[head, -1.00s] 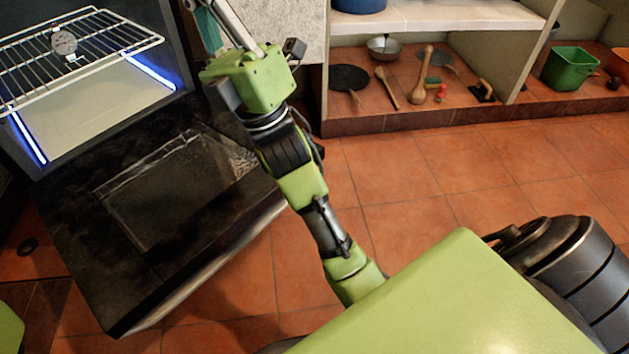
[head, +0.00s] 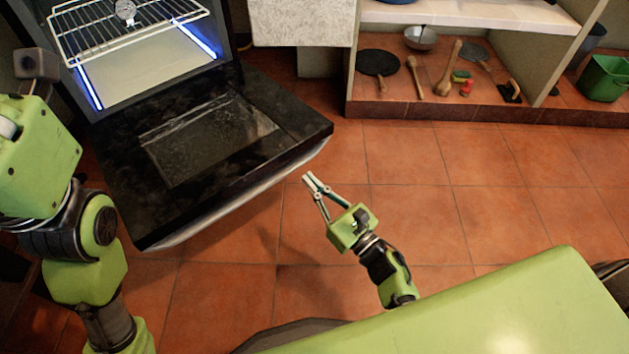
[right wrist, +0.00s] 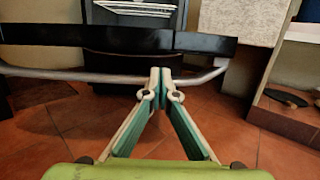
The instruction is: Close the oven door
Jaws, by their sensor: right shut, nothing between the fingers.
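The oven door (head: 220,185) hangs open, black with a glass window, roughly level below the lit oven (head: 150,70). Its pale handle runs along the front edge in the head view; the right wrist view shows it as a grey bar (right wrist: 90,76) under the dark door edge (right wrist: 120,38). My right gripper (head: 311,180) is shut and empty, just off the door's front edge near its right corner. In the right wrist view its fingertips (right wrist: 163,78) overlap the bar; I cannot tell if they touch. My left arm stands at the left; its fingers are not visible.
A wire rack (head: 130,30) sits inside the oven. A low shelf (head: 450,112) with a pan, spoons and a bowl stands at the back right, with a green bin (head: 605,78) beyond. The tiled floor (head: 420,190) is clear right of the door.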

